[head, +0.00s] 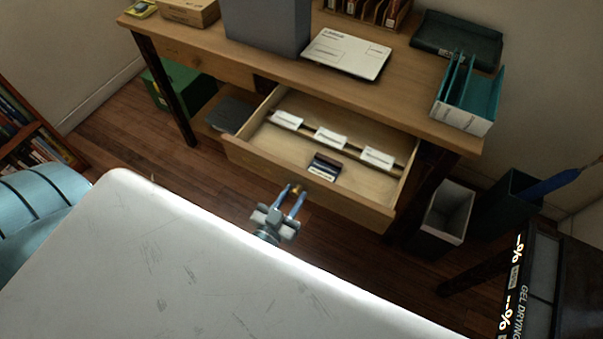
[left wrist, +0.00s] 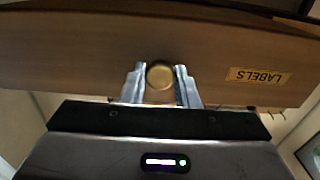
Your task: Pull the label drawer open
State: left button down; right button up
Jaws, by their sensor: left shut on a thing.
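The wooden label drawer (head: 300,178) stands pulled out from the desk in the head view, with its inside showing. White label cards (head: 331,138) and a small dark item (head: 324,167) lie in it. In the left wrist view, the drawer front (left wrist: 75,45) carries a tag reading LABELS (left wrist: 258,76), upside down. My left gripper (head: 293,191) is at the drawer front, its fingers shut on the round brass knob (left wrist: 160,74). The fingers also show in the left wrist view (left wrist: 161,86), one on each side of the knob. My right gripper is not in view.
The desk top (head: 218,56) holds a grey box (head: 268,25), a paper form (head: 346,53) and a teal file holder (head: 468,95). A bin (head: 447,212) stands right of the desk. A bookshelf (head: 25,130) is at the left. Floor shows left of the drawer.

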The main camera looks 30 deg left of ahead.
pick_arm(q)
jog(key=shift+s, duration=0.8)
jog(key=c, duration=1.1)
grip_release()
